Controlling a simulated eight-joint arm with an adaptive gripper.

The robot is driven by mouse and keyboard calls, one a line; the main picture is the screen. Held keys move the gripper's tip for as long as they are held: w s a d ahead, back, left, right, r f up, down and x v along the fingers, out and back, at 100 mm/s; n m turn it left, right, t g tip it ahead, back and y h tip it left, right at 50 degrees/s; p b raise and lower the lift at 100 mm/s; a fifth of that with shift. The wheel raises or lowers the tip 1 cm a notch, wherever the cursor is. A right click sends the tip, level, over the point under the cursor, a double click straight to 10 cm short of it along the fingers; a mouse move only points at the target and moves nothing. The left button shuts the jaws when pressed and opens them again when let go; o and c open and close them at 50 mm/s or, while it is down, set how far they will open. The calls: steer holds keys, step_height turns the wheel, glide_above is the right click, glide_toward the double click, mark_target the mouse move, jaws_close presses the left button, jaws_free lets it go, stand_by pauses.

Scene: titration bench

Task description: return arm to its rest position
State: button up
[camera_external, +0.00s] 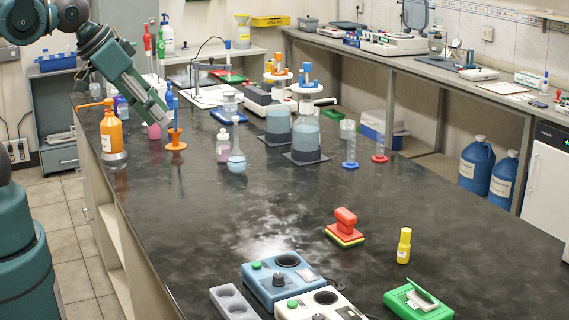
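My gripper (158,116) is at the end of my teal arm, which reaches in from the upper left. It points down and to the right over the far left part of the dark bench (250,205). It hangs near an orange stand (176,140) with a blue item and a pink-filled vessel (154,131). I cannot tell whether it touches either. The fingers are small and dark here, so their opening is unclear, and I see no object clearly held.
An orange bottle (111,131) stands left of my gripper. A round flask (236,160) and two large vessels (305,138) stand to the right. Nearer are a red-handled block (345,225), a yellow bottle (404,245) and a blue device (283,278). The bench middle is clear.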

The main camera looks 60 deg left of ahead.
steer(key=shift+f+b, duration=1.75)
steer(key=shift+f, duration=0.35)
